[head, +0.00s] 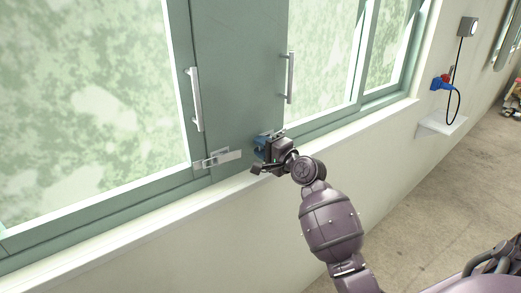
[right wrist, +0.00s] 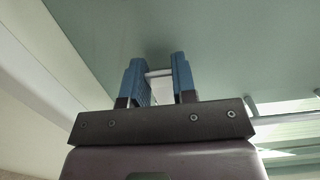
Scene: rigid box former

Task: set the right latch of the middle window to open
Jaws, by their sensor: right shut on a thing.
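The window has a grey-green frame and panel (head: 238,80), with a silver latch (head: 218,158) low on its left side. A second latch, the right one (head: 270,133), sits low near the panel's right edge and is mostly hidden by my right gripper (head: 262,147). The right gripper's blue fingers are shut on the right latch, whose pale bar (right wrist: 158,73) shows between the fingers (right wrist: 158,80) in the right wrist view. I cannot tell from these views how far the latch is turned. My left gripper is not in view.
Two upright silver handles stand on the frame, a left one (head: 195,98) and a right one (head: 289,77). A pale sill (head: 130,222) runs below the window. A blue plug (head: 441,83) with a black cable hangs on the wall at right. The floor there is mostly clear.

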